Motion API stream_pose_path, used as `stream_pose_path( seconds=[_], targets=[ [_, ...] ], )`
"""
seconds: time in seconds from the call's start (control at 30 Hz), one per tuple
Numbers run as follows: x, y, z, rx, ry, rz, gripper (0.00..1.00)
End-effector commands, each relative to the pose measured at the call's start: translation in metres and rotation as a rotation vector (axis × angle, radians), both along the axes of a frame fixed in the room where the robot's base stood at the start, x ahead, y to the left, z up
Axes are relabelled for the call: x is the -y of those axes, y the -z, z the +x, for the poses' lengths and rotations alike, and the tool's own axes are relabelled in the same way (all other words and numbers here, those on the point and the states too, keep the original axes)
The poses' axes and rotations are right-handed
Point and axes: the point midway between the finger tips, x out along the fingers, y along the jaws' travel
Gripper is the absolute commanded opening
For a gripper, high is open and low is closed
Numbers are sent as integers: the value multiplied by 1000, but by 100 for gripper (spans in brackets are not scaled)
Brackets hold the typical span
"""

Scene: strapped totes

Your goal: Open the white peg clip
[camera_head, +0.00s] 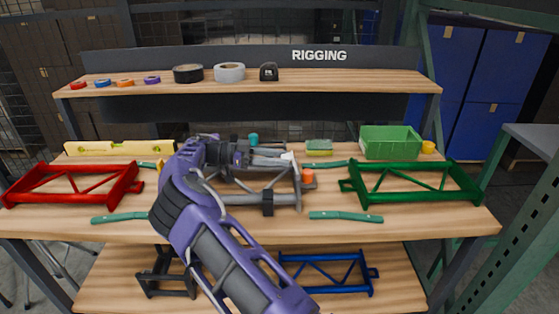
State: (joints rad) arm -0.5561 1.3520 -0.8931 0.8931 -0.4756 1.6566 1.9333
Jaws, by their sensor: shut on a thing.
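My gripper (272,157) reaches over the middle of the workbench, pointing right. At its fingertips is a small white piece (289,156), which looks like the white peg clip. The fingers are shut on it, though the grip is small and partly hidden. The piece sits at the upper right part of a grey tube frame (283,199) lying on the bench. My purple arm hides the left part of that frame. I cannot make out whether the clip's jaws are apart.
A black block (268,202) and an orange piece (308,176) are on the grey frame. A red frame (70,184) lies left, a green frame (415,183) right. Teal straps (345,216) lie near the front edge. A green bin (391,142) and sponge (319,148) stand behind.

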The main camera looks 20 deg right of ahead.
Motion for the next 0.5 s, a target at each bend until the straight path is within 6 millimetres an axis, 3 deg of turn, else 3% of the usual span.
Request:
stream_pose_path(
  seconds=[0.47,0.5],
  targets=[
    [1,0,0,-4,1,-14,0],
    [1,0,0,-4,1,-14,43]
  ],
)
